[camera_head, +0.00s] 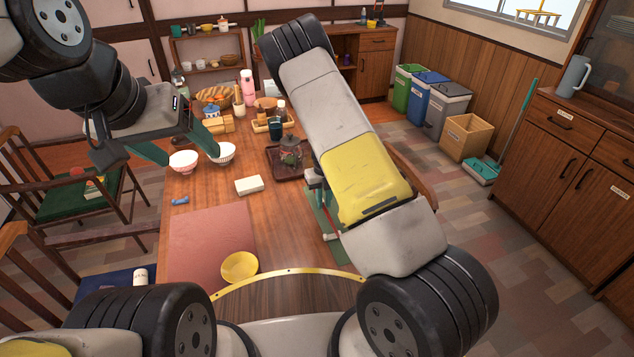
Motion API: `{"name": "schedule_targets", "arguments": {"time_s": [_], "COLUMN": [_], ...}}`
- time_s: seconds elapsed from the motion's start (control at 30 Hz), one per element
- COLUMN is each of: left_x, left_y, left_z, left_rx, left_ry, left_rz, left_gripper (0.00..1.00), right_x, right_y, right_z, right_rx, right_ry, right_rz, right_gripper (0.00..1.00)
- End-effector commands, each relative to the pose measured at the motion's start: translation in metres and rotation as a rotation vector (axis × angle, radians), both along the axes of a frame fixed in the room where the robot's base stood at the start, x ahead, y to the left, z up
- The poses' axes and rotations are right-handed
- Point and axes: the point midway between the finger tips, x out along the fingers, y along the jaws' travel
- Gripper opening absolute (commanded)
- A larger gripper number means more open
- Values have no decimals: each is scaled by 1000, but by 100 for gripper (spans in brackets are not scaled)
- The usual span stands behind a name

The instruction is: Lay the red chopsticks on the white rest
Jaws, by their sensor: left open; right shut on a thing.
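The red chopsticks (327,212) show as a thin red strip beside my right arm, over a narrow green mat (315,217) on the right side of the table. My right gripper (320,192) is mostly hidden behind its own forearm; it is shut on the chopsticks. A small white piece, which looks like the rest (331,237), lies at the near end of the mat, partly covered by my arm. I cannot tell whether the chopsticks touch it. My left gripper (190,157) is open and empty, above the table near two bowls.
A white bowl (225,152) and a red-patterned bowl (182,163) stand under my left gripper. A dark tray (276,163) holds a glass teapot. The reddish placemat (205,245) is mostly bare.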

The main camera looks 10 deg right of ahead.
Motion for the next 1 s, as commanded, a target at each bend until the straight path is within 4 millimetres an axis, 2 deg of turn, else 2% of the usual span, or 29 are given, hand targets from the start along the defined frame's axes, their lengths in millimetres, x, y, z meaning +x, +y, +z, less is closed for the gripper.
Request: {"name": "schedule_targets", "arguments": {"time_s": [0.73, 0.77, 0.83, 0.87, 1.0], "left_x": [0, 0, 0, 0, 0], "left_y": [0, 0, 0, 0, 0], "left_z": [0, 0, 0, 0, 0], "left_rx": [0, 0, 0, 0, 0], "left_ry": [0, 0, 0, 0, 0], "left_rz": [0, 0, 0, 0, 0], "left_gripper": [70, 70, 70, 70, 70], "right_x": [0, 0, 0, 0, 0], "right_y": [0, 0, 0, 0, 0], "right_z": [-13, -13, -13, -13, -13], "right_rx": [1, 1, 1, 1, 1], "right_ry": [-1, -1, -1, -1, -1], "right_rz": [-1, -1, -1, -1, 0], "right_gripper": [0, 20, 33, 38, 38]}}
